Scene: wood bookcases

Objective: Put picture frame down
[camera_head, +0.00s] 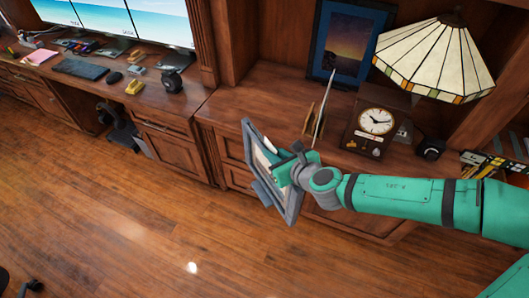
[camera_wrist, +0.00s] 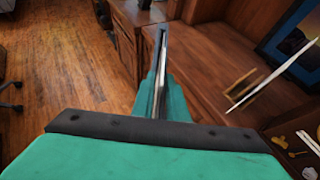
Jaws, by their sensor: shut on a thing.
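A grey-rimmed picture frame (camera_head: 259,150) is in my gripper (camera_head: 292,170), in front of the wooden cabinet and over the floor in the head view. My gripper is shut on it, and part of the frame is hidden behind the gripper. In the wrist view the frame (camera_wrist: 160,65) shows edge-on between the fingers (camera_wrist: 158,95). The frame is held tilted, with no surface visibly touching it. The wooden counter (camera_head: 240,105) is just behind it, and it also shows in the wrist view (camera_wrist: 200,60).
A dark framed picture (camera_head: 343,45) leans at the back of the counter. A clock (camera_head: 376,121), a stained-glass lamp (camera_head: 436,57) and a thin upright item (camera_head: 323,110) stand on the right. The counter's left part is clear. A desk with monitors (camera_head: 103,20) is at left.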

